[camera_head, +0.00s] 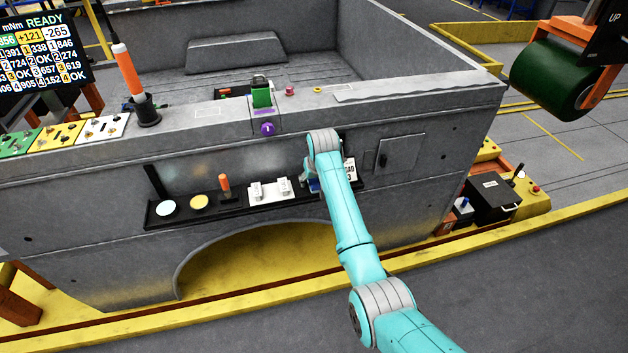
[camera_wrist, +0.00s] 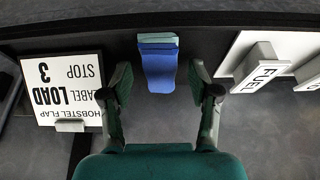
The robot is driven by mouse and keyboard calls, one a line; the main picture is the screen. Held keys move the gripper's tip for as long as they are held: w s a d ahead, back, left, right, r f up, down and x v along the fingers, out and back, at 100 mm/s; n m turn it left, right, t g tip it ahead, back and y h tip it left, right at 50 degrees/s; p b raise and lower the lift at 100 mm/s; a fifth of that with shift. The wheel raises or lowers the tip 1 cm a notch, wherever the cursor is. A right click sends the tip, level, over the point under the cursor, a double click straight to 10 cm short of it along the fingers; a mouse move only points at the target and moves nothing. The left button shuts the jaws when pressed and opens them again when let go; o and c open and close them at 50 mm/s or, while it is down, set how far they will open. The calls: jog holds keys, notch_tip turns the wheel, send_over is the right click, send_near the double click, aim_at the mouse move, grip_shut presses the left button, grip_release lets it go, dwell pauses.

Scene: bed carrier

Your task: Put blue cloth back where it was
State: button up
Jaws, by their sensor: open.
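The blue cloth (camera_wrist: 158,70) shows in the wrist view at the black shelf (camera_wrist: 90,27), with a lighter teal fold at its upper end. It appears to hang over the shelf's edge. My gripper (camera_wrist: 160,82) is open, with one finger on each side of the cloth and a gap on both sides. In the head view, a small blue patch of the cloth (camera_head: 314,186) shows beside my gripper (camera_head: 311,176) at the right part of the shelf (camera_head: 236,209). My arm hides much of that spot.
A white label card (camera_wrist: 62,88) stands left of the gripper in the wrist view. A white FUEL block (camera_wrist: 262,68) is close on the right. Farther along the shelf are an orange-handled tool (camera_head: 224,184) and two round discs. The grey bed wall (camera_head: 100,190) rises behind.

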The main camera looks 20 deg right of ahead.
jog(key=v, duration=1.2)
jog(key=s+f+t, duration=0.1)
jog(key=s+f, duration=0.5)
jog(key=f, duration=0.3)
jog(key=s+f+t, duration=0.1)
jog(key=s+f, duration=0.6)
jog(key=f, duration=0.3)
jog(key=s+f+t, duration=0.2)
jog(key=s+f, duration=0.1)
jog(key=s, duration=0.5)
jog(key=s+f+t, duration=0.1)
jog(key=s+f, duration=0.2)
jog(key=s, duration=0.6)
jog(key=s+r+t, duration=0.2)
jog(key=s, duration=1)
jog(key=s+r+t, duration=0.3)
jog(key=s+r, duration=1.6)
jog(key=s, duration=0.1)
jog(key=shift+r, duration=0.1)
